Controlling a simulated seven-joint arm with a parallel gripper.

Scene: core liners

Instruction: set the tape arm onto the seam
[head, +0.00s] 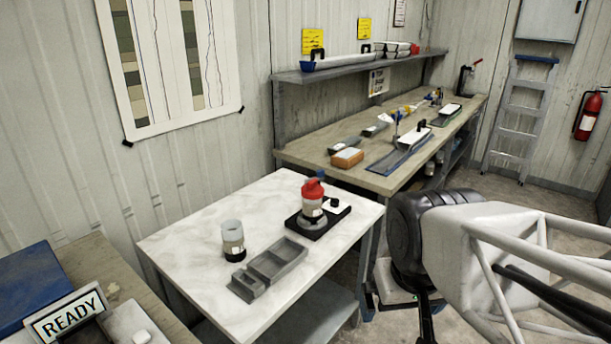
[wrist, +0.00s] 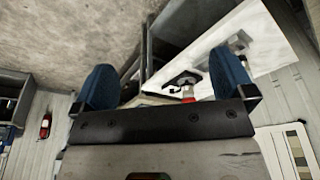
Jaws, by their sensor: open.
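A clear liner piece with a red cap (head: 312,198) stands upright on a black fixture (head: 325,222) on the white table. A white block with a dark knob (head: 335,206) sits at the fixture's right end. I cannot make out which part is the tape arm, nor any seam. In the wrist view the red cap (wrist: 188,97) and black fixture (wrist: 183,79) show beyond my gripper (wrist: 164,88). Its blue fingers are wide apart with nothing between them. My gripper is off the table's right side, apart from the fixture.
On the white table (head: 190,235) are a clear cup with a black base (head: 233,240) and a grey compartment tray (head: 270,268). A long bench (head: 300,155) with several tools stands behind. A READY sign (head: 66,315) is at lower left. The table's left part is clear.

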